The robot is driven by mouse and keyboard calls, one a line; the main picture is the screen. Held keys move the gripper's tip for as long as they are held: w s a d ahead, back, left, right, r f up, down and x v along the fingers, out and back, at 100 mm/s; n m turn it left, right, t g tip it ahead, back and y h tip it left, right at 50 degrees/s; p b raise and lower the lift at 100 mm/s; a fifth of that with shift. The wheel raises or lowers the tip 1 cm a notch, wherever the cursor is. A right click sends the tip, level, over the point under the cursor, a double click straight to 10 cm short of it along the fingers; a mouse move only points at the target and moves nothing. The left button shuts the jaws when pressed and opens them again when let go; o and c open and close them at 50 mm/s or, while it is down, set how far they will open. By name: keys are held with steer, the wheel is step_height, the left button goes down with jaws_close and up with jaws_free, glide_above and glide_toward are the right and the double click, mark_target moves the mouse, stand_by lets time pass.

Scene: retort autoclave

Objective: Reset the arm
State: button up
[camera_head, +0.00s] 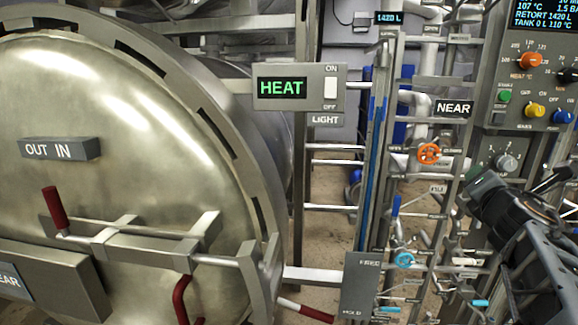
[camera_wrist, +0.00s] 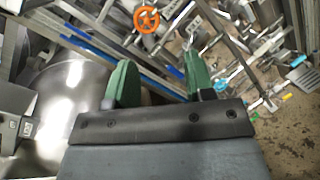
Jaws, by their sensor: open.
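My gripper (camera_wrist: 160,74) shows in the wrist view with its two green fingers apart and nothing between them. In the head view my dark arm rises at the right edge, its wrist end and gripper (camera_head: 484,188) in front of the pipe rack, below the control panel. The fingers are hard to make out there. An orange handwheel (camera_wrist: 146,19) lies beyond the fingers in the wrist view, apart from them. The same orange handwheel (camera_head: 429,154) is left of my gripper in the head view.
The big steel retort door (camera_head: 130,140) with red-handled levers fills the left. A HEAT sign box (camera_head: 298,87) with a light switch hangs mid-view. The control panel (camera_head: 540,75) is upper right. A blue handwheel (camera_head: 404,260) and several pipes and valves stand close to my arm.

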steer(key=s+a+f+m+g+p, duration=0.25)
steer(key=f+m+g, duration=0.35)
steer(key=m, duration=0.5)
steer(key=s+a+f+m+g+p, duration=0.2)
steer(key=s+f+m+g+p, duration=0.15)
steer(key=f+m, duration=0.5)
steer(key=s+a+m+g+y+p, duration=0.1)
steer(key=s+a+m+y+p, duration=0.1)
steer(key=a, duration=0.7)
steer(key=s+a+m+g+y+p, duration=0.2)
steer(key=s+a+y+p, duration=0.3)
steer(key=a, duration=0.4)
steer(key=shift+s+a+f, duration=0.15)
steer(key=shift+s+f, duration=0.05)
steer(key=shift+f, duration=0.2)
